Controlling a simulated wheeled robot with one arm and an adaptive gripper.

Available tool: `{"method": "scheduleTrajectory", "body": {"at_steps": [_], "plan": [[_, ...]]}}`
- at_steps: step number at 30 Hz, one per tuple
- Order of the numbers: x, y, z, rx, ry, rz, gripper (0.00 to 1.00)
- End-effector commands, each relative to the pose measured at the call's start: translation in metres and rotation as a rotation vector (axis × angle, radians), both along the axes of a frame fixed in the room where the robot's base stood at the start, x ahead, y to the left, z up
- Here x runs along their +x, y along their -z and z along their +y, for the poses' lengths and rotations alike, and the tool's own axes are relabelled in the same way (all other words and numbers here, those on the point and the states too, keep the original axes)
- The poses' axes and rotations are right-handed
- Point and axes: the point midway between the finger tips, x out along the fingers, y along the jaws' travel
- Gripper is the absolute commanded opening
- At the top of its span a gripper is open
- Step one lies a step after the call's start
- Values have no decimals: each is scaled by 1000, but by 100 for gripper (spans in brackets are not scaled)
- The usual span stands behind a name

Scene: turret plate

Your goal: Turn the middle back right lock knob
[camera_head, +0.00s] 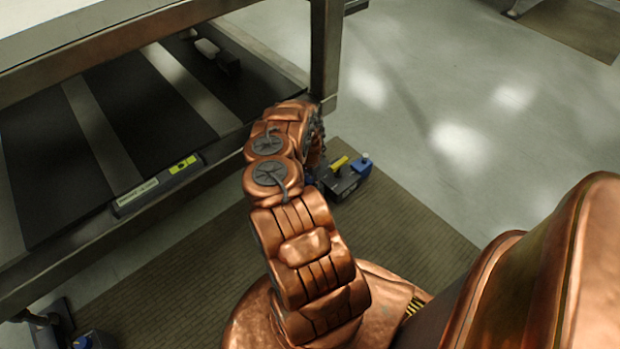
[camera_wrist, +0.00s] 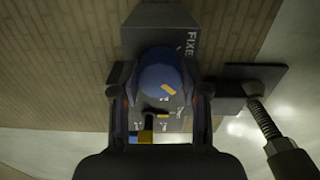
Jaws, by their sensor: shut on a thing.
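The blue lock knob (camera_wrist: 160,72) sits on a dark block (camera_wrist: 155,17) in the wrist view. The knob is round, with a short orange mark on its face pointing obliquely. The block carries white lettering, partly readable as "FIXE". My gripper (camera_wrist: 160,100) is shut on the blue knob, one finger on each side. In the head view a dark lock unit (camera_head: 340,184) lies low by the table leg, with a yellow part and a blue part (camera_head: 363,167) on it. My arm hides the gripper and held knob there.
A dark table frame with a lower shelf (camera_head: 130,110) stands at the left, close to my arm. Its leg (camera_head: 325,50) rises just behind the arm. A threaded rod (camera_wrist: 265,122) stands right of the block in the wrist view. Open floor (camera_head: 470,110) lies to the right.

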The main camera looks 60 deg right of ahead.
Motion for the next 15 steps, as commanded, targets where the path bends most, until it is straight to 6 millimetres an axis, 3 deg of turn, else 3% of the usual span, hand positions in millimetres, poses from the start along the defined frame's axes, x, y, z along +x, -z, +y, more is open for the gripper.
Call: {"method": "scheduleTrajectory", "body": {"at_steps": [15], "plan": [[4,0,3,2,63,-4,10]]}}
